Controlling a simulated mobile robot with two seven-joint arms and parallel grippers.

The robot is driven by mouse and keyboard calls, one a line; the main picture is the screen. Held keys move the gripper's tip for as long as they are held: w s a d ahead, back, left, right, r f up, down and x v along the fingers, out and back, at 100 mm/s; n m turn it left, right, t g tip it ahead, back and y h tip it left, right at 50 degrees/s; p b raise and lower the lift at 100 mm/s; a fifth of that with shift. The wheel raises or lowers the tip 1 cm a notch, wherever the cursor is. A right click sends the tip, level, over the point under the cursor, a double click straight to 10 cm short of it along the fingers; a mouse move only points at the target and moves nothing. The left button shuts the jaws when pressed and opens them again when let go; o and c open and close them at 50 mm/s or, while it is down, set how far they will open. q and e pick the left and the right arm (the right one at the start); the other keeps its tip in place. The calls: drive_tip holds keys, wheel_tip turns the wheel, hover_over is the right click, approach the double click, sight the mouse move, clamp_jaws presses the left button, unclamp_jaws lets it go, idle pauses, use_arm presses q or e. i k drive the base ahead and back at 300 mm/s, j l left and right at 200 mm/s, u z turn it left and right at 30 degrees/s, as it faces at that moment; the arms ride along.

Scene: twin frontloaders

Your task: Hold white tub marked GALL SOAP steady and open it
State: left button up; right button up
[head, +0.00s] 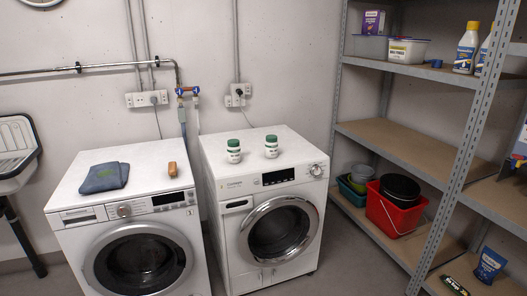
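Two small white tubs with dark green lids stand upright on top of the right washing machine (268,150). The left tub (234,151) and the right tub (271,146) stand a short way apart, towards the middle of the top. Both lids are on. Their labels are too small to read, so I cannot tell which is marked GALL SOAP. Neither of my grippers is in the head view, and nothing is touching the tubs.
The left washing machine (130,170) carries a folded blue cloth (104,177) and a brown brush-like block (172,169). A metal shelf unit (420,164) on the right holds a white container (407,50), bottles and a red bucket (396,212). The machine top around the tubs is clear.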

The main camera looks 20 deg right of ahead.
sight(271, 147)
drive_tip(key=i+l, duration=0.15)
drive_tip(key=l, duration=0.25)
drive_tip(key=i+l, duration=0.1)
drive_tip(key=l, duration=0.3)
drive_tip(key=i+l, duration=0.15)
drive_tip(key=l, duration=0.25)
drive_tip(key=i+l, duration=0.15)
drive_tip(key=l, duration=0.25)
drive_tip(key=i+l, duration=0.1)
drive_tip(key=l, duration=0.3)
